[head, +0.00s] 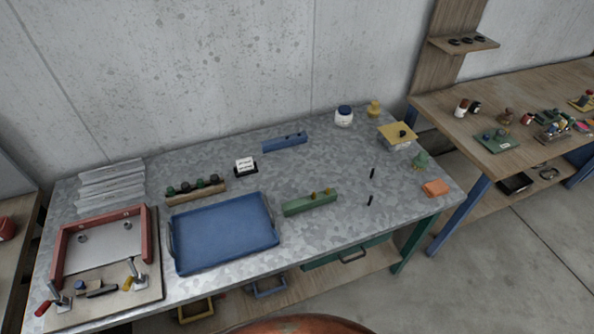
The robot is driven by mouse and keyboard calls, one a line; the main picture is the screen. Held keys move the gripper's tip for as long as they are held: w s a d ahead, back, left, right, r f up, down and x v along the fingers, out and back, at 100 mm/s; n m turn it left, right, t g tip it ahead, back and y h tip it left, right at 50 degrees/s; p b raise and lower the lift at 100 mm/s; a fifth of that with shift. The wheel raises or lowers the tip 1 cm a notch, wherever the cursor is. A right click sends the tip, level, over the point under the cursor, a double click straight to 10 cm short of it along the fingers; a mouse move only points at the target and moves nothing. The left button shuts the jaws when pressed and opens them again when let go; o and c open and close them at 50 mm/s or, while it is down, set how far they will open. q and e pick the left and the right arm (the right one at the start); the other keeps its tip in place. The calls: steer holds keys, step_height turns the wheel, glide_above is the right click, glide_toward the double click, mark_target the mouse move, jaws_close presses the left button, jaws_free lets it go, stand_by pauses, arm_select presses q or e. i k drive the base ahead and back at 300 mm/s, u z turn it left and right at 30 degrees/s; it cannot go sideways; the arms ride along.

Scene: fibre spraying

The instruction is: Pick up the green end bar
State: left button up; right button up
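The green end bar (309,203) lies on the grey metal worktable (330,240), just right of the blue tray (222,232). It is a long green block, slightly slanted, with small yellowish knobs on its right part. Nothing covers it. Neither of my grippers shows in the head view.
A blue bar (285,142) lies behind it. A wooden rack (196,192) with dark knobs stands behind the tray. A red-framed fixture (103,245) with clamps is at the left.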

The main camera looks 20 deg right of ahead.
mark_target(295, 207)
steer(key=u, duration=0.7)
steer(key=k, duration=0.75)
steer(key=z, duration=0.35)
